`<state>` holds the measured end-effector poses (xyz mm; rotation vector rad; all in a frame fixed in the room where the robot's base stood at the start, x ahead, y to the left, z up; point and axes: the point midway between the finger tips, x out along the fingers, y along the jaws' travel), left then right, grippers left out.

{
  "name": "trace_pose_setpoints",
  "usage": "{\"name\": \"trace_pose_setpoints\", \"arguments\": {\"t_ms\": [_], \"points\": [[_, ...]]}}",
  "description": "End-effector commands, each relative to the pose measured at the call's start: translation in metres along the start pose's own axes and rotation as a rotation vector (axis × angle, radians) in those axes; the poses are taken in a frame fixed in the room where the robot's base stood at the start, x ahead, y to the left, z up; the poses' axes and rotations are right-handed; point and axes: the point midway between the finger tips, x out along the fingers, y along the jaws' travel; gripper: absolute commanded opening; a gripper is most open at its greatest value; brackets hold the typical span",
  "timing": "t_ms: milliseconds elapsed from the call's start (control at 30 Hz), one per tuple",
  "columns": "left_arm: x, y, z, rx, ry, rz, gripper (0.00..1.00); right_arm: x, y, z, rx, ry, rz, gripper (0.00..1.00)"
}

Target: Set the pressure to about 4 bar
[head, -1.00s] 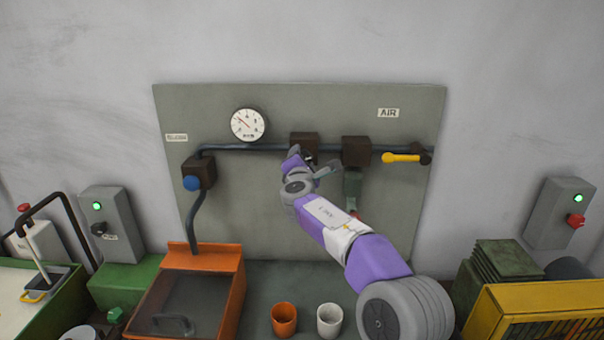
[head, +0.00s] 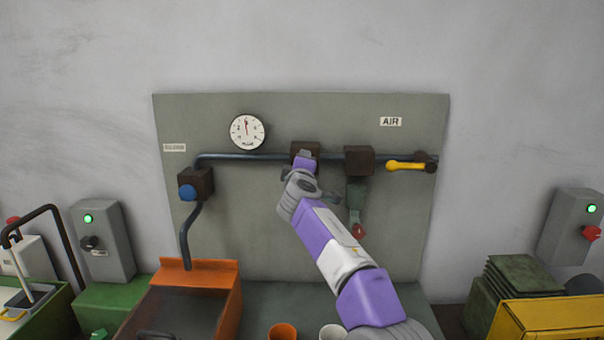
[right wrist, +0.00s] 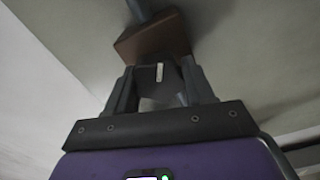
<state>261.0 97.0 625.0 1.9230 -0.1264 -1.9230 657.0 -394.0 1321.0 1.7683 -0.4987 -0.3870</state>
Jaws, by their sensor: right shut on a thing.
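The round white pressure gauge (head: 247,131) is on the grey-green panel, left of the centre. Its red needle points almost straight up; the numbers are too small to read. A dark brown regulator block (head: 305,148) sits on the pipe right of the gauge. In the right wrist view the block (right wrist: 152,38) has a dark knob (right wrist: 158,74) with a pale mark below it. My right gripper (right wrist: 160,84) has a finger on each side of this knob and is shut on it. In the head view the gripper (head: 305,160) hides the knob. My left gripper is not in view.
A second brown block (head: 359,160) with a hanging bowl is just right of my wrist. A yellow lever (head: 405,166) is further right, under the AIR label (head: 391,122). A blue knob (head: 188,192) is at the left. An orange bin (head: 200,277) stands below.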

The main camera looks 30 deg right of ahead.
Motion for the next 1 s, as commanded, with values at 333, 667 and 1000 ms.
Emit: {"name": "trace_pose_setpoints", "arguments": {"t_ms": [333, 667, 1000], "points": [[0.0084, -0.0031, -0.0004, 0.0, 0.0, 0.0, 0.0, -0.0001, 0.0003, 0.0001, 0.131, -0.001, 0.0, 0.23], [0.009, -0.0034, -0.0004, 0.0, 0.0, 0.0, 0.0, 0.0, 0.0009, 0.0002, 0.151, -0.001, 0.0, 0.23], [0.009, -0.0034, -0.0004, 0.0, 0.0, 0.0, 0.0, 0.0, 0.0008, 0.0003, 0.15, -0.001, 0.0, 0.74]]}}
